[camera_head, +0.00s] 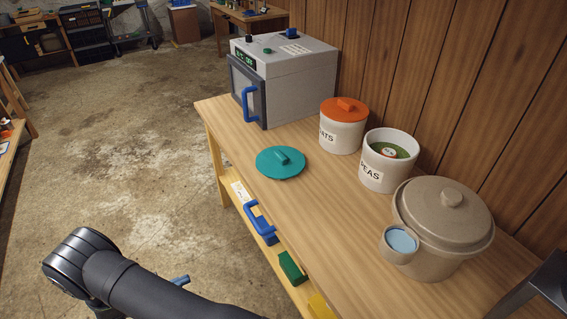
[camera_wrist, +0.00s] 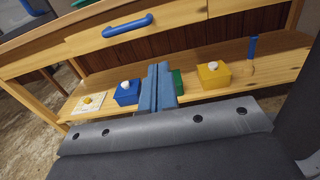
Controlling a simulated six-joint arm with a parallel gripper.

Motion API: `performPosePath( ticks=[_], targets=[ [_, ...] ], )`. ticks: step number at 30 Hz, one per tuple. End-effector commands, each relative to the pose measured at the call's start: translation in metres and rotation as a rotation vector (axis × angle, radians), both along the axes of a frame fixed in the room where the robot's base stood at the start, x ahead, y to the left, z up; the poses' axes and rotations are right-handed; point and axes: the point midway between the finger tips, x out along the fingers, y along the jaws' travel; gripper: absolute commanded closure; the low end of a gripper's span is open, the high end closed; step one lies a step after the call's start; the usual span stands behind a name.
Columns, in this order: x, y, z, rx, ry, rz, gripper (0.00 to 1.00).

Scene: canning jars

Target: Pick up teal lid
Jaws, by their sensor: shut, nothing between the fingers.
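The teal lid (camera_head: 281,162) lies flat on the bench top, with a small teal bar handle on its upper face. It is left of the two white jars and in front of the grey oven. My gripper shows in the wrist view (camera_wrist: 158,85), its two blue fingers shut together with nothing between them. It faces the bench's front and lower shelf, apart from them. In the head view my arm is low on the left, and a small blue piece shows behind it. The lid is not seen in the wrist view.
The PEAS jar (camera_head: 387,162) is open, with green contents. The other jar (camera_head: 342,128) wears an orange lid. A beige pot (camera_head: 440,225) stands at right, the grey oven (camera_head: 283,75) at the back. The lower shelf (camera_wrist: 190,93) holds blue, green and yellow blocks.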

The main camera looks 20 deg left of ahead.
Motion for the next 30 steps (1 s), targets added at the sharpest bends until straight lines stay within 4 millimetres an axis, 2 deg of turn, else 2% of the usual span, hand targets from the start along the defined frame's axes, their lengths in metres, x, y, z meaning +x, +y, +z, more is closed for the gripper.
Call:
performPosePath(
  ticks=[13, 14, 27, 30],
  targets=[
    [0.0, 0.0, 0.0, 0.0, 0.0, 0.0, 1.0],
    [0.0, 0.0, 0.0, 0.0, 0.0, 0.0, 0.96],
    [0.0, 0.0, 0.0, 0.0, 0.0, 0.0, 0.11],
    [0.0, 0.0, 0.0, 0.0, 0.0, 0.0, 0.11]
  ],
)
